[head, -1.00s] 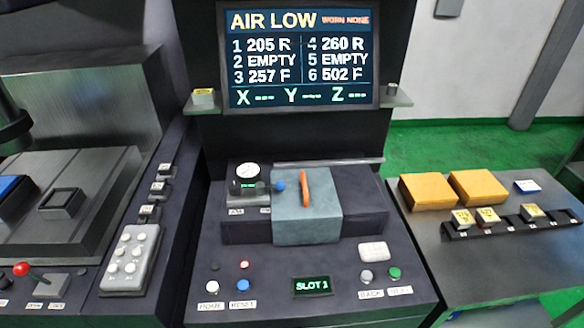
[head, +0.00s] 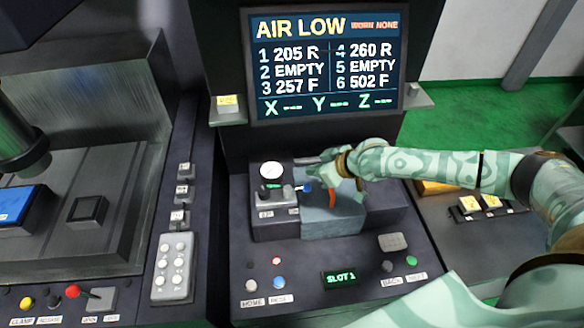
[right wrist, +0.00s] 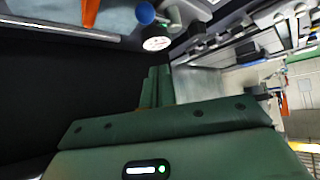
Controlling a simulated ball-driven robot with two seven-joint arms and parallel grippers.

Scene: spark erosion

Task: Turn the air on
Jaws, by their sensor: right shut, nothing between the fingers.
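The air unit has a round white gauge (head: 271,170) on a grey body, with a blue-tipped valve lever (head: 307,187) pointing right. A screen (head: 325,68) above reads "AIR LOW". My right gripper (head: 328,157) is shut and empty, above and behind the blue tip, apart from it as far as I can see. In the right wrist view the shut fingers (right wrist: 156,88) show below the gauge (right wrist: 156,40) and the blue tip (right wrist: 145,13). My left gripper is not in view.
A grey-blue block (head: 332,222) with an orange handle (head: 331,199) stands right of the valve, partly hidden by my right arm. Buttons and a "SLOT 1" display (head: 341,279) lie in front. A side table with tool holders (head: 491,202) is at the right.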

